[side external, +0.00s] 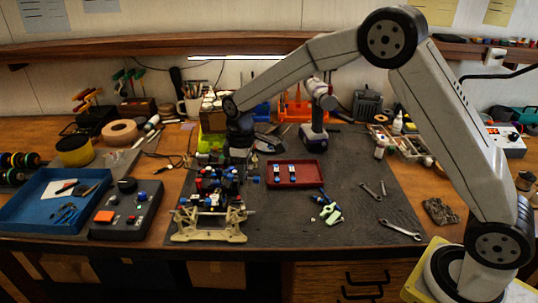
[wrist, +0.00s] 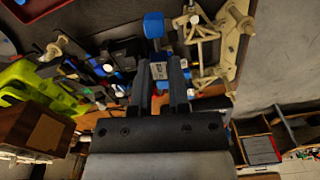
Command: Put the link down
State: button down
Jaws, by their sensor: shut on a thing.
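My gripper (wrist: 160,72) points down at the car in the wrist view, its two dark fingers closed on a link (wrist: 153,26). The link has a blue end beyond the fingertips and a pale label between them; the fingers hide part of it. In the side view my gripper (side external: 240,150) is low over the racecar, among its parts. The car's cream chassis (side external: 210,225) stands on the mat, and its cream frame also shows in the wrist view (wrist: 208,45). I cannot tell whether the link touches the car.
A red tray (side external: 295,184) with two blue-and-white pieces lies right of the car. Wrenches (side external: 400,230) and a green-and-blue tool (side external: 328,212) lie on the grey mat (side external: 350,180). A grey control box (side external: 125,212) and blue tray (side external: 25,213) stand left. A drill (side external: 313,130) stands behind.

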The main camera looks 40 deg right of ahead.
jog(key=s+d+r+m, duration=0.2)
jog(key=s+d+m, duration=0.3)
jog(key=s+d, duration=0.3)
jog(key=s+d+r+m, duration=0.2)
jog(key=s+d+m, duration=0.4)
jog(key=s+d, duration=0.3)
jog(key=d, duration=0.2)
jog(key=shift+s+d, duration=0.3)
jog(key=shift+w, duration=0.1)
send_near(311, 174)
jog(key=shift+s+a+f, duration=0.35)
jog(key=shift+s+f, duration=0.3)
jog(key=shift+s, duration=0.2)
jog(key=shift+w+d+f, duration=0.15)
jog(key=shift+w+f, duration=0.4)
jog(key=shift+f, duration=0.05)
jog(key=shift+f, duration=0.1)
jog(key=shift+w+d+f, duration=0.1)
jog(key=shift+w+f, duration=0.15)
jog(key=shift+f, duration=1.5)
